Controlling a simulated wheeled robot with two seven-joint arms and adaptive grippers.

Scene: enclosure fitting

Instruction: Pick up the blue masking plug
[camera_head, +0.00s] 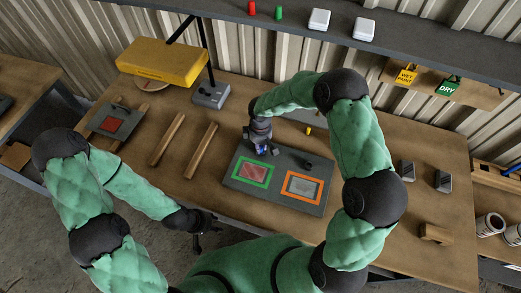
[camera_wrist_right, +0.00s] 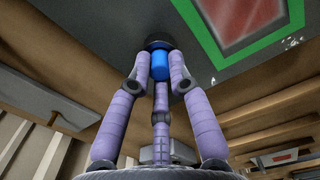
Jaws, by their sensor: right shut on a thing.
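The blue masking plug (camera_wrist_right: 160,66) sits between the fingertips of my right gripper (camera_wrist_right: 160,80), which is shut on it. In the head view this gripper (camera_head: 261,150) is over the back edge of the dark grey panel (camera_head: 233,178), and a little of the blue shows at its tips. In the right wrist view the plug's far end is by a dark round part at the panel; I cannot tell whether they touch. My left gripper (camera_head: 203,238) hangs at the table's front edge, away from the plug; its finger opening is unclear.
The panel bears a green-framed red window (camera_head: 253,171) and an orange-framed grey window (camera_head: 302,187). Two wooden rails (camera_head: 200,150) lie left of it. A yellow box-shaped lamp (camera_head: 163,62) stands behind. Dark blocks (camera_head: 443,181) stand at right. A shelf (camera_head: 400,40) runs above the back.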

